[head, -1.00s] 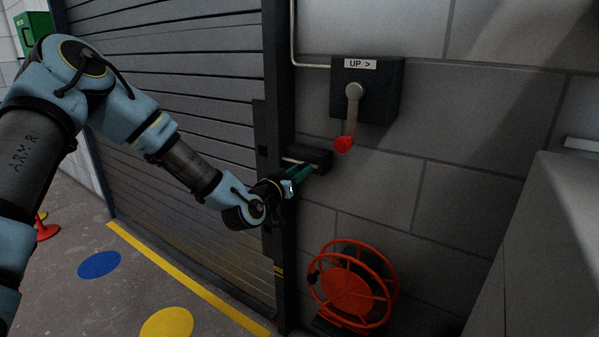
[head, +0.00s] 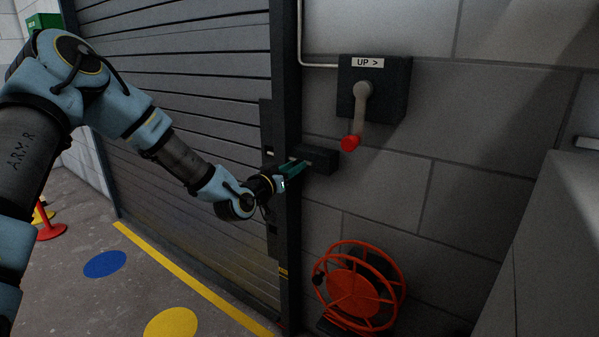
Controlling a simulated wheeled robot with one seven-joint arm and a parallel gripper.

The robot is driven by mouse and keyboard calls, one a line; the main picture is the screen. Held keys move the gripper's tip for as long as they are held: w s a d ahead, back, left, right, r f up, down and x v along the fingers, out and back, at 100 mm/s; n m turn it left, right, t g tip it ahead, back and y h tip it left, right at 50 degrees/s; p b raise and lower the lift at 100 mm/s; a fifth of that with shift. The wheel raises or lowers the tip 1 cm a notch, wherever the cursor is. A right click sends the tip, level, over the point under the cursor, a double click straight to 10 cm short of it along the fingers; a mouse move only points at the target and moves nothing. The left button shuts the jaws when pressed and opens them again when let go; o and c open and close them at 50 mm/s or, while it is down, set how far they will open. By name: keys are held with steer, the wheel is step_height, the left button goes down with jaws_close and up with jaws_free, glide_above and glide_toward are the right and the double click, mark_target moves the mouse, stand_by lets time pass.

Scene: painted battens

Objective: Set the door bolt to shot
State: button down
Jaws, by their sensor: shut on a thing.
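The door bolt has a dark housing (head: 320,160) fixed to the block wall just right of the door frame. My gripper (head: 298,167), with teal fingers, is shut at the left side of the housing. It holds the bolt's handle, which is mostly hidden by the fingers. A short pale piece of the bolt shows just above the fingers. A dark plate on the door's edge (head: 268,153) has a small opening level with the bolt, with a pale spot in it. The grey slatted door (head: 190,90) stands left of the frame.
A switch box (head: 395,85) marked "UP >" is above the bolt, its red-knobbed lever (head: 360,110) hanging down close to the housing. An orange hose or cable reel (head: 355,290) stands below. A grey cabinet-like block (head: 540,240) is at the right.

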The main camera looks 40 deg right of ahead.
steer(key=c, duration=0.6)
jaws_free()
steer(key=shift+w+a, duration=0.1)
steer(key=shift+w, duration=0.15)
steer(key=b+v, duration=0.1)
steer(key=v, duration=0.9)
steer(key=shift+s+a, duration=0.15)
steer(key=shift+a, duration=0.25)
